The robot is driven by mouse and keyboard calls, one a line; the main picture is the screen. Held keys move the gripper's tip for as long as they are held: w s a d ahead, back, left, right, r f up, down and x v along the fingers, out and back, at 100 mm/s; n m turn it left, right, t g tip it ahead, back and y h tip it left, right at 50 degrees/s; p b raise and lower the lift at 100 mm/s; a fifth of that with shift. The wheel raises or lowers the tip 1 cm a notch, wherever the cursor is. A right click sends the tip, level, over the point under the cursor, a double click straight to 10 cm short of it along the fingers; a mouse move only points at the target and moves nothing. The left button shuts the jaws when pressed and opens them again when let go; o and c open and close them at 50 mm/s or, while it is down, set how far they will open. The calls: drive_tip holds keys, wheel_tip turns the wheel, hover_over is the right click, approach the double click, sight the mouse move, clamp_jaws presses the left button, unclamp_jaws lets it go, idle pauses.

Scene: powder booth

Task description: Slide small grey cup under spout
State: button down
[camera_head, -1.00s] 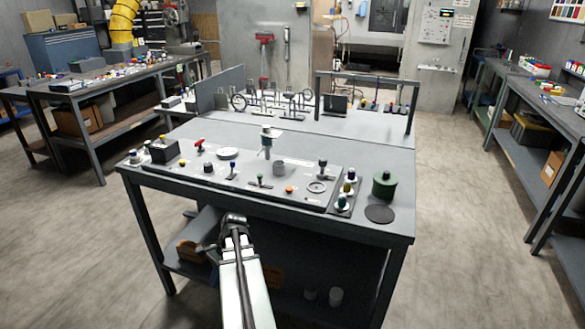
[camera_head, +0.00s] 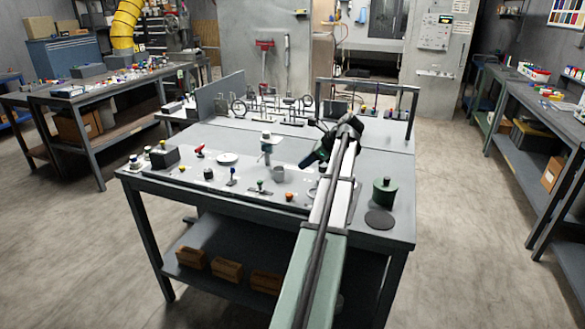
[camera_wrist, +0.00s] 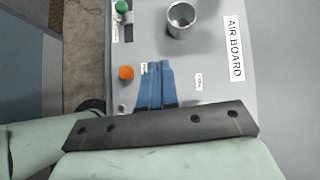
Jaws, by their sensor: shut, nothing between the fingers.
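The small grey cup (camera_head: 279,173) stands upright on the control board, to the right of and in front of the dispenser with the spout (camera_head: 266,146). The cup also shows empty and open-topped at the top of the wrist view (camera_wrist: 181,20). My gripper (camera_head: 307,164) is over the right part of the board, to the right of the cup. In the wrist view its two blue fingers (camera_wrist: 158,64) are together and empty, with a gap between their tips and the cup. The spout is outside the wrist view.
An orange button (camera_wrist: 126,72) and a green knob (camera_wrist: 121,6) are left of the fingers in the wrist view. A green canister (camera_head: 383,191) stands at the table's right. A white dish (camera_head: 228,158) and several knobs occupy the board's left.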

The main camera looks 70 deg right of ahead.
sight(279, 174)
drive_tip(key=d+r+m, duration=0.1)
drive_tip(key=d+r, duration=0.1)
drive_tip(key=d, duration=0.2)
drive_tip(key=x, duration=0.9)
drive_tip(key=shift+w+d+f, duration=0.1)
drive_tip(key=shift+d+f, duration=0.05)
drive_tip(key=shift+f, duration=0.1)
drive_tip(key=shift+w, duration=0.1)
drive_tip(key=w, duration=0.8)
drive_tip(key=shift+w, duration=0.35)
drive_tip(key=shift+r, duration=0.1)
